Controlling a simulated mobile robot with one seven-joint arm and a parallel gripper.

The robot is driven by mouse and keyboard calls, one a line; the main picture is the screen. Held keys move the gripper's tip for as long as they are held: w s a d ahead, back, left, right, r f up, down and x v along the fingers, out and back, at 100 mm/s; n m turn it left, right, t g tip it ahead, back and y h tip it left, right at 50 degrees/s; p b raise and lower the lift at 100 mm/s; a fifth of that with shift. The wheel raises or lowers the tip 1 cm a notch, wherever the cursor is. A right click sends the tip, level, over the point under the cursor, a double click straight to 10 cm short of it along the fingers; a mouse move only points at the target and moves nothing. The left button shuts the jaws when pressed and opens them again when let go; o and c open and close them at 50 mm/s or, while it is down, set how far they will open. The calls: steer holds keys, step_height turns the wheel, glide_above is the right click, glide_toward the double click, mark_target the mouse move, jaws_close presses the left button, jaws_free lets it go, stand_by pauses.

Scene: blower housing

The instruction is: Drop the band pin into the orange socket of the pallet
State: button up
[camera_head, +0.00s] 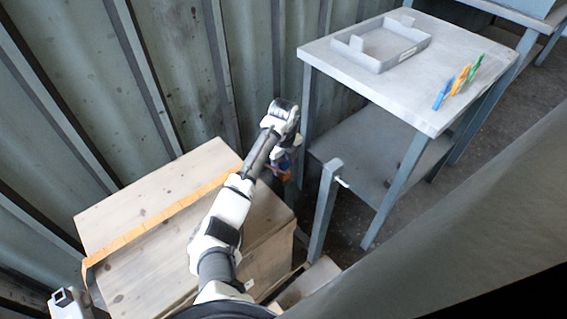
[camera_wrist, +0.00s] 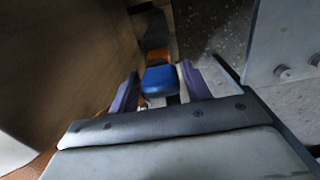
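My gripper (camera_head: 284,162) hangs low between the wooden crate and the grey table, partly hidden by my wrist. In the wrist view, its two purple fingers (camera_wrist: 160,88) flank a blue block-like piece with an orange part beyond it. I take this for the band pin (camera_wrist: 160,80); its lower end is dark and hard to make out. I cannot tell whether the orange one is the pallet's socket. A shallow grey tray (camera_head: 375,65) lies at the table's back left.
The wooden crate (camera_head: 120,208) with an orange strap (camera_head: 160,217) stands at the left by a corrugated wall. The grey table (camera_head: 425,112) has a lower shelf (camera_head: 365,165) and legs close to my gripper. Its top is clear between tray and coloured pieces.

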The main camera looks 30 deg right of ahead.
steer(key=shift+o, duration=1.3)
steer(key=shift+r, duration=0.1)
step_height(320, 180, up, 14)
steer(key=p, duration=0.1)
steer(key=shift+p, duration=0.35)
steer(key=shift+f, duration=0.2)
